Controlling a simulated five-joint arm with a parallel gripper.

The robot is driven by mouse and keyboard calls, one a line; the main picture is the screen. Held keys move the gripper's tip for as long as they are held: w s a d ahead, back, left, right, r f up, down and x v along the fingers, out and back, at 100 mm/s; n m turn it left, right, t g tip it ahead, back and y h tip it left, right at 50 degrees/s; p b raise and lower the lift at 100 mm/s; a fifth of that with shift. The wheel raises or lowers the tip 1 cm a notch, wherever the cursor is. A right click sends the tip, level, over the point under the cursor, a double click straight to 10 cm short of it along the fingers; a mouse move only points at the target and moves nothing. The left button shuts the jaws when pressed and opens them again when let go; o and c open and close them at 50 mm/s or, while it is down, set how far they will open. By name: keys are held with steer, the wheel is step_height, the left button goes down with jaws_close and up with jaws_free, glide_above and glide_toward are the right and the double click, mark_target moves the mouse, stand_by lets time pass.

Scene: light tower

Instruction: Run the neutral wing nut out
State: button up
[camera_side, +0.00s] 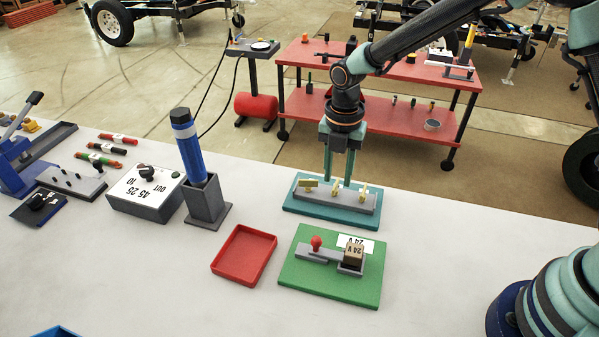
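A grey terminal block (325,200) sits on a teal board (300,209) at the back edge of the white table. It carries three brass wing nuts: a left one (308,184) turned broadside, a middle one (335,188) and a right one (363,191), both seen more edge-on. No label shows which is the neutral one. My gripper (338,182) points straight down over the block, its two teal fingers apart. The fingertips are low, at or just behind the middle nut, with one finger on each side of it in this view. I cannot tell whether they touch it.
A green board (300,280) with a red-knobbed switch and 24 V block lies in front. An empty red tray (244,256) is left of it. A grey holder (207,203) with a blue tool stands left of the teal board. The table's right middle is clear.

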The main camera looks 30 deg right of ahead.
mark_target(336, 183)
step_height(336, 183, up, 10)
steer(key=shift+w, duration=0.2)
steer(key=s+d+r+m+t, duration=0.2)
steer(key=s+d+r+m, duration=0.2)
steer(key=m, duration=0.9)
steer(key=s+d+r+m+t, duration=0.3)
steer(key=s+d+m, duration=0.6)
steer(key=m, duration=0.4)
steer(key=shift+s+r+t, duration=0.3)
steer(key=shift+s+r, duration=0.4)
